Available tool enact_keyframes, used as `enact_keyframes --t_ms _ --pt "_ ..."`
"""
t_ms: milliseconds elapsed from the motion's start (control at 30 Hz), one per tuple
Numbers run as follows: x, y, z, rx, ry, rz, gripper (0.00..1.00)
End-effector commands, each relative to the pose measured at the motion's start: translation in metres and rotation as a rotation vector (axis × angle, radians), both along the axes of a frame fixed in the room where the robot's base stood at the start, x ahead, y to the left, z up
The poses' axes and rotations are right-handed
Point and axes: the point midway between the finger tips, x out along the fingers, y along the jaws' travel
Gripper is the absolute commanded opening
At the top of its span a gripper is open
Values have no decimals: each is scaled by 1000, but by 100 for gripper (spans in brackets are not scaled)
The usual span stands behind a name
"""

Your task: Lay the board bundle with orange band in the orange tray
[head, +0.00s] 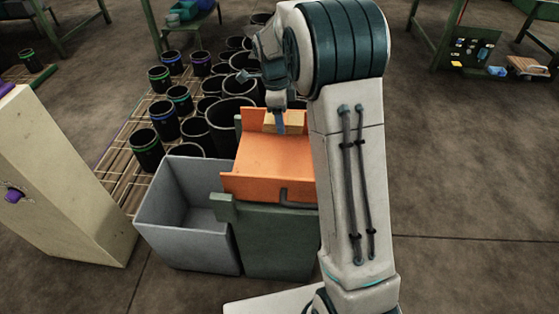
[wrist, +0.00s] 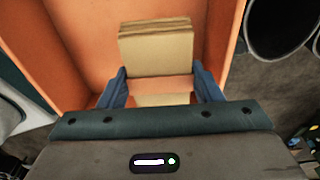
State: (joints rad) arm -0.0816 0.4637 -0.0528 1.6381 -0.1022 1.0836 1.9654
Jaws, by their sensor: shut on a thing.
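The orange tray (head: 262,158) stands on a dark green support in the head view, and its orange walls (wrist: 85,30) surround the scene in the wrist view. The tan board bundle (head: 296,124) is at the tray's far end, partly hidden by my gripper (head: 281,122). In the wrist view the bundle (wrist: 156,46) shows layered board edges and an orange band (wrist: 160,85) across it. My gripper (wrist: 160,90) is shut on the bundle, with a blue finger on each side at the band. I cannot tell whether the bundle touches the tray floor.
An empty grey bin (head: 190,210) stands directly left of the tray. Several black sleeves with coloured bands (head: 147,147) stand on a slatted pallet behind and left. A pale cabinet (head: 55,180) is at the far left.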

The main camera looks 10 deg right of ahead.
Motion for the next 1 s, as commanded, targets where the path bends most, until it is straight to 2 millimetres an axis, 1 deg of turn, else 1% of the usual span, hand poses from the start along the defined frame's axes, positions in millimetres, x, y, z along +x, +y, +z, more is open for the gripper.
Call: enact_keyframes --t_ms 167,300,467,700,767,1000 --pt "-1 -1 -23 0 3 -1 34" --pt "0 -2 -47 0 3 -3 34" --pt "0 -2 -61 -1 1 -3 34" --pt "-1 -2 -99 0 3 -4 34" --pt "0 -2 -103 0 0 -4 34" --pt "0 -2 -102 0 0 -3 34"
